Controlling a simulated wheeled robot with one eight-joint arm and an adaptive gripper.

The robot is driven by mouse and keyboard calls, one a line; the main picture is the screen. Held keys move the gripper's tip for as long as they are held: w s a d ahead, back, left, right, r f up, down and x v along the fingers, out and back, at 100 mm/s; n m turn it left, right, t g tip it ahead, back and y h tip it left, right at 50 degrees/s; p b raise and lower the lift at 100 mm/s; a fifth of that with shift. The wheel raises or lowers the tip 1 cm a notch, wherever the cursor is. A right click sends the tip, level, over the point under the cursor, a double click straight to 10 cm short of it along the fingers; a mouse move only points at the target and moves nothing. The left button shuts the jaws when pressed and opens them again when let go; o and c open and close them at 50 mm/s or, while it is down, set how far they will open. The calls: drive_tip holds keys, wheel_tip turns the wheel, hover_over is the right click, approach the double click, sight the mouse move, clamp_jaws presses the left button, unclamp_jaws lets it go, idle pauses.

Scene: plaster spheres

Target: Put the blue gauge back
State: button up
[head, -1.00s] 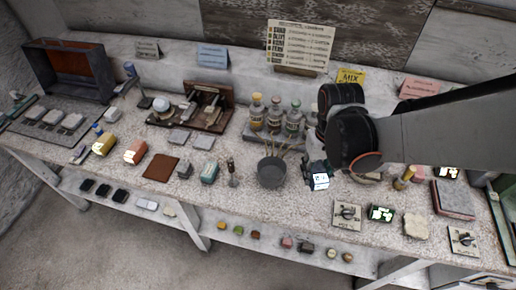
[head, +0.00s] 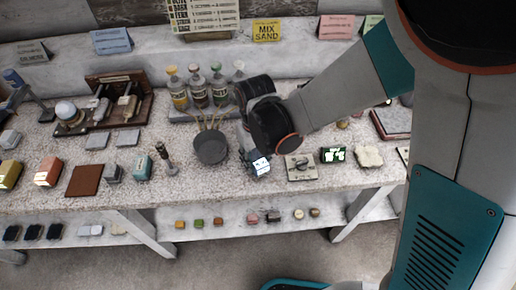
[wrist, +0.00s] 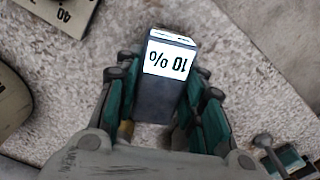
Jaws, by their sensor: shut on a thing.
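My gripper (wrist: 168,80) is shut on a dark blue-grey block-shaped gauge (wrist: 156,98). Its white lit face reads "10 %" and appears upside down in the wrist view. The teal finger pads lie along both sides of it. In the head view, my gripper (head: 250,150) and the gauge (head: 261,166) are over the bench, between the grey pot (head: 211,149) and a plate with a dial knob (head: 300,168). I cannot tell whether the gauge touches the bench top.
A green device with a lit face (head: 333,155) and a pale stone slab (head: 368,156) lie right of the dial plate. Stoppered bottles (head: 198,88) stand behind the pot. A teal block (head: 142,168) and a brown tile (head: 84,180) lie left. A lower shelf (head: 235,218) holds small blocks.

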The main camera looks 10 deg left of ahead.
sight(256, 157)
drive_tip(key=shift+f, duration=0.55)
drive_tip(key=shift+f, duration=0.1)
drive_tip(key=o, duration=0.9)
drive_tip(key=shift+o, duration=0.2)
wheel_tip(256, 157, up, 12)
drive_tip(key=p, duration=0.4)
drive_tip(key=shift+s, duration=0.15)
